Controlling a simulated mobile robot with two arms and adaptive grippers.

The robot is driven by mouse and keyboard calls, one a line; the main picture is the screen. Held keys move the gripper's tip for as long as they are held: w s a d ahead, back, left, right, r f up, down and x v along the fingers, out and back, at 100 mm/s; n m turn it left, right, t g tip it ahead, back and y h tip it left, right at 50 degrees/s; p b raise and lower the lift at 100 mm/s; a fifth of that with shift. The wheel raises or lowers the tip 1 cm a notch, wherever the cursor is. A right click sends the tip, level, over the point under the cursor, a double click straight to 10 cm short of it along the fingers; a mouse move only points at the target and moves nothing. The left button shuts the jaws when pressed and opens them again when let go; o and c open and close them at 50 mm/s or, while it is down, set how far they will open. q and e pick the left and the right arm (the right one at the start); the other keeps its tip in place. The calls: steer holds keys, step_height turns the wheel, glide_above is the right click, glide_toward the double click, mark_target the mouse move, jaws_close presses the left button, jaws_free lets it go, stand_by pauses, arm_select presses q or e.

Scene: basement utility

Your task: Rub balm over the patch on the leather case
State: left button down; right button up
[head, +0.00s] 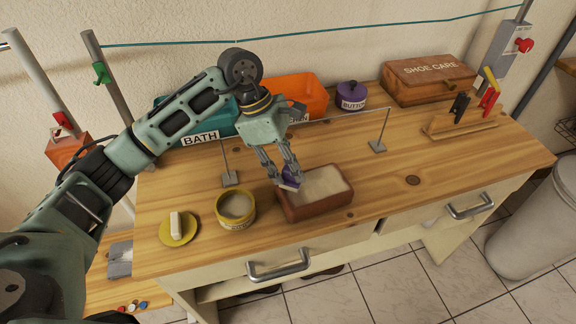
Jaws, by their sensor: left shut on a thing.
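The brown leather case (318,208) sits near the front edge of the wooden worktop, with a large pale patch (326,183) on its top. My left gripper (289,180) reaches down from above and is shut on a small purple applicator with a whitish underside (289,186). The applicator is at the left end of the case's top; I cannot tell whether it touches the patch. An open yellow tin of pale balm (236,207) stands just left of the case. My right gripper is not in view.
A yellow dish (179,228) with a white bar stands at the left front. A thin wire frame (379,146) stands behind the case. Teal and orange bins (298,93), a purple jar (351,96) and a shoe-care box (428,80) line the back. Worktop right of the case is clear.

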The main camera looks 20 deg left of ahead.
arm_select(q)
steer(key=shift+s+f, duration=0.15)
steer(key=shift+s+d, duration=0.35)
steer(key=shift+s, duration=0.05)
steer(key=shift+w+a+b, duration=0.45)
steer(key=shift+w+b, duration=0.05)
steer(key=shift+w, duration=0.1)
steer(key=shift+w+a+r, duration=0.2)
steer(key=shift+w+a, duration=0.1)
steer(key=shift+w, duration=0.1)
steer(key=shift+s+d, duration=0.75)
steer(key=shift+s, duration=0.15)
steer(key=shift+w+a+f+b, duration=0.1)
steer(key=shift+w+a+b, duration=0.65)
steer(key=shift+w, duration=0.15)
steer(key=shift+s+d, duration=0.1)
steer(key=shift+s, duration=0.05)
